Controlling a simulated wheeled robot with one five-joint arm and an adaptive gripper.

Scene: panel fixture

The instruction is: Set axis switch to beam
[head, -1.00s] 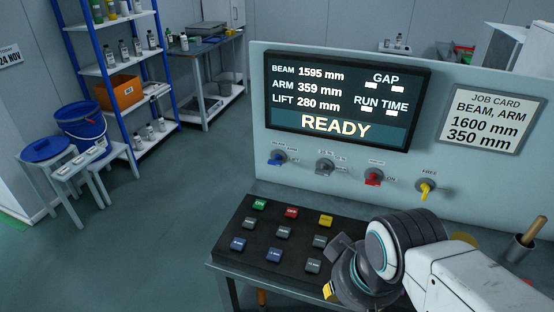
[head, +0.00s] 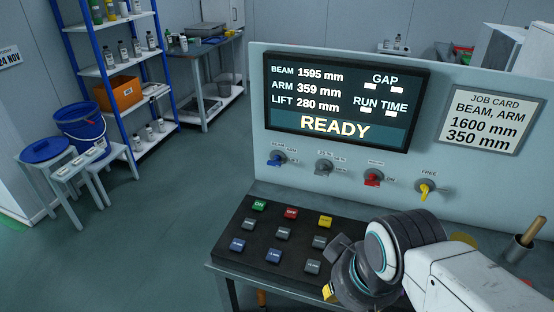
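The panel (head: 480,190) carries a row of rotary switches below its screen. The axis switch (head: 278,158) is the blue-handled one at the far left; its label seems to read beam and arm, but the print is too small to be sure of its setting. The screen (head: 340,101) shows BEAM 1595 mm, ARM 359 mm, LIFT 280 mm and READY. My gripper (head: 330,287) is low at the right front of the button box, apart from the switches. It is partly hidden by my wrist, and its opening cannot be told.
A grey switch (head: 324,167), a red switch (head: 373,177) and a yellow switch (head: 427,191) stand to the right. The button box (head: 240,245) lies below. A job card (head: 491,119) reads BEAM, ARM, 1600 mm, 350 mm. A cup with a wooden handle (head: 523,249) stands at right.

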